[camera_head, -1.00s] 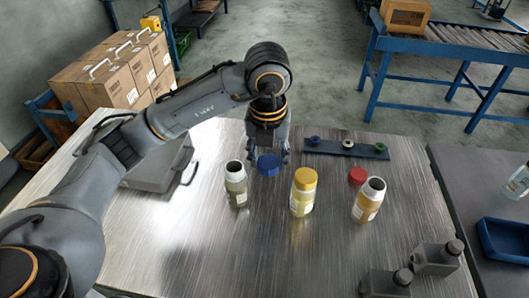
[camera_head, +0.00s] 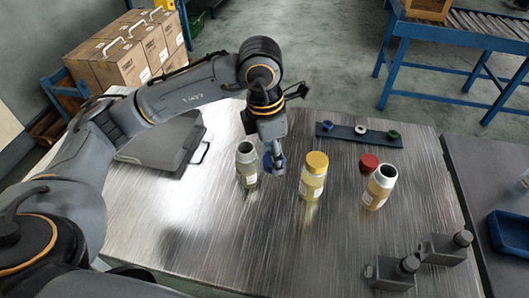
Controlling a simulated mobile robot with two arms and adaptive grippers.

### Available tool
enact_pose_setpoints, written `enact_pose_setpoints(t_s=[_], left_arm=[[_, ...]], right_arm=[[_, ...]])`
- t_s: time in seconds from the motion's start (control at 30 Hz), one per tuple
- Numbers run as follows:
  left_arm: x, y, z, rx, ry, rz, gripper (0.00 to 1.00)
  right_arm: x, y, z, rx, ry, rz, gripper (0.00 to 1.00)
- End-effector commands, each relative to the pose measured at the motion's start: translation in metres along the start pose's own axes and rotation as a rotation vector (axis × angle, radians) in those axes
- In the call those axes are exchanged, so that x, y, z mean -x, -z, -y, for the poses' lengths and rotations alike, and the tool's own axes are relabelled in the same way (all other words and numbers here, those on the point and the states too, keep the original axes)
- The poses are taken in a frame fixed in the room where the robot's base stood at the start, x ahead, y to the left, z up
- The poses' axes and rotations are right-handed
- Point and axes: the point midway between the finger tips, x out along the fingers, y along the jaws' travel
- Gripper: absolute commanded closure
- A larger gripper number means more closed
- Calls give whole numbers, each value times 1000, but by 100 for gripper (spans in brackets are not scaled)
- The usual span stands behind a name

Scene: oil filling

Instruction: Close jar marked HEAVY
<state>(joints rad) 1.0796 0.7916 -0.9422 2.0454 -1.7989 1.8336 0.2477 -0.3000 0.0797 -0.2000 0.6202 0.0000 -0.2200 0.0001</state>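A pale jar (camera_head: 246,172) with an open mouth stands upright on the metal table. A jar with a yellow lid (camera_head: 313,178) stands in the middle. An orange-toned jar (camera_head: 378,187) with an open mouth stands at the right, with a red lid (camera_head: 369,163) lying beside it. The labels are too small to read. My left gripper (camera_head: 274,167) points down just right of the pale jar. It appears shut on the blue lid (camera_head: 268,162), which is tilted and partly hidden by the fingers. My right gripper is not in view.
A dark strip (camera_head: 358,135) with several small coloured rings lies behind the jars. A grey case (camera_head: 160,145) lies at the left. A blue tray (camera_head: 511,238) is on the right-hand table. The front middle is clear.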

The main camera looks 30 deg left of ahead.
Motion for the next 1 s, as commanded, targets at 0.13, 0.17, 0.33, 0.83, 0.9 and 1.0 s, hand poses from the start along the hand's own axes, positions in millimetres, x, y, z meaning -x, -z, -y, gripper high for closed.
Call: enact_pose_setpoints(t_s=[0.13,0.17,0.33,0.83,0.9,1.0], left_arm=[[-6,9,6,-334,41,-2,64],[-7,10,7,-403,49,-2,64],[-13,20,15,-796,98,-2,64],[-30,53,41,-1952,238,-3,64],[-32,56,44,-2068,252,-3,64],[-33,60,46,-2187,266,-2,64]], right_arm=[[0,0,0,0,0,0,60],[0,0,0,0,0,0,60],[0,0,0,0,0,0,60],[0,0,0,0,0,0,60],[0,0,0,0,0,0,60],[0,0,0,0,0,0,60]])
